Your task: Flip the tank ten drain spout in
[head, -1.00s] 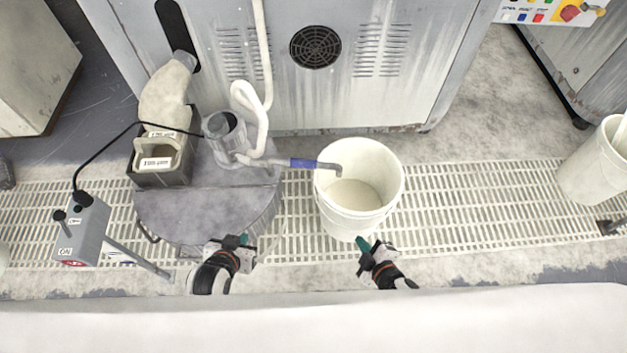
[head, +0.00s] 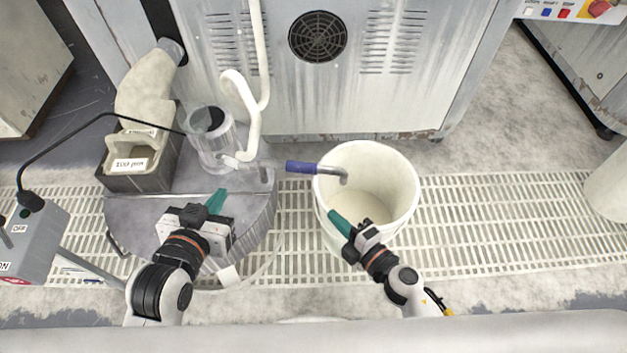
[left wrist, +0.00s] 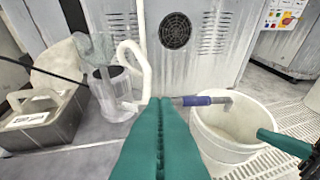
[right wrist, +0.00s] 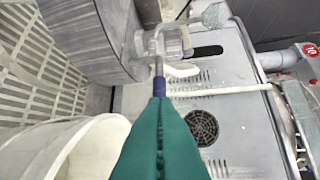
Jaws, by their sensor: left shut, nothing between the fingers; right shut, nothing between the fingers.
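The drain spout is a grey pipe with a blue sleeve (head: 302,167) and a bent metal tip. It reaches right from the grey round tank (head: 250,215), and its tip hangs over the white bucket (head: 400,215). The spout also shows in the left wrist view (left wrist: 197,100) and the right wrist view (right wrist: 159,86). My left gripper (head: 216,200), with green fingers, is shut and empty above the tank, left of the sleeve and apart from it. My right gripper (head: 337,220) is shut and empty at the bucket's near left side, below the spout in the picture.
A clear cylinder (head: 210,140) and a labelled box (head: 130,165) stand on the tank, with a white hose (head: 240,90) behind. A grey switch box (head: 30,235) stands at left. A vented cabinet (head: 345,95) closes the back. The grated floor (head: 490,215) right of the bucket is clear.

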